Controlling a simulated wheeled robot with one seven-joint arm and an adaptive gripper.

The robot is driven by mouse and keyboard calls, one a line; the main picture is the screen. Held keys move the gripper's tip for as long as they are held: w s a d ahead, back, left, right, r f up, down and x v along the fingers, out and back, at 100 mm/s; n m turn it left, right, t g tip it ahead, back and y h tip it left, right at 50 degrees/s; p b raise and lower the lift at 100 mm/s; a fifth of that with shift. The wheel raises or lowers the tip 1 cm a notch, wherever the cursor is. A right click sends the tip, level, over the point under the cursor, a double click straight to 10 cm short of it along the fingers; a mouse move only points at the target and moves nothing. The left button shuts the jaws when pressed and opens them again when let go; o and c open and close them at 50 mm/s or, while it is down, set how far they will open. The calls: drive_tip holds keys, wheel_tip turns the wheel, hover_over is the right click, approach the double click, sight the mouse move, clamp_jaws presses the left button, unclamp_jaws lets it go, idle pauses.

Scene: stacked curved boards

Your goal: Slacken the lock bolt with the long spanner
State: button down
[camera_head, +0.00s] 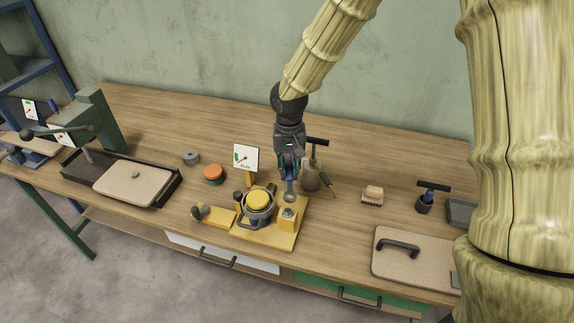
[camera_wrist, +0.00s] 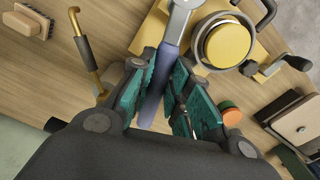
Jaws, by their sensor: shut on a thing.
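My gripper (camera_head: 289,172) points down over the back of the yellow fixture and is shut on the long spanner. The spanner's blue-purple handle (camera_wrist: 166,66) lies between the teal finger pads of the gripper (camera_wrist: 165,85) in the wrist view. Its grey ring end (camera_head: 290,197) hangs below the fingers in the head view. The lock bolt (camera_head: 288,212) sits on a yellow block at the right of the fixture base (camera_head: 275,240). The ring appears just behind and above the bolt, apart from it in the picture; their exact gap is unclear. In the wrist view the bolt is not visible.
A round yellow-topped clamp (camera_head: 258,201) stands left of the bolt, with a dial sign (camera_head: 246,158) behind. A brush (camera_head: 372,195) lies further right. The bench between brush and fixture is clear.

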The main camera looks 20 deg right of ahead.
drive_tip(key=shift+w+a+f+g+h, duration=0.3)
drive_tip(key=shift+w+f+h, duration=0.2)
drive_tip(key=shift+h, duration=0.4)
drive_tip(key=shift+s+f, duration=0.15)
drive_tip(key=shift+f, duration=0.1)
drive_tip(key=f, duration=0.1)
drive_tip(key=f+b, duration=0.1)
drive_tip(key=f, duration=0.1)
drive_tip(key=f+b, duration=0.1)
drive_tip(key=f, duration=0.1)
drive_tip(key=shift+w, duration=0.4)
drive_tip(key=shift+s+r, duration=0.1)
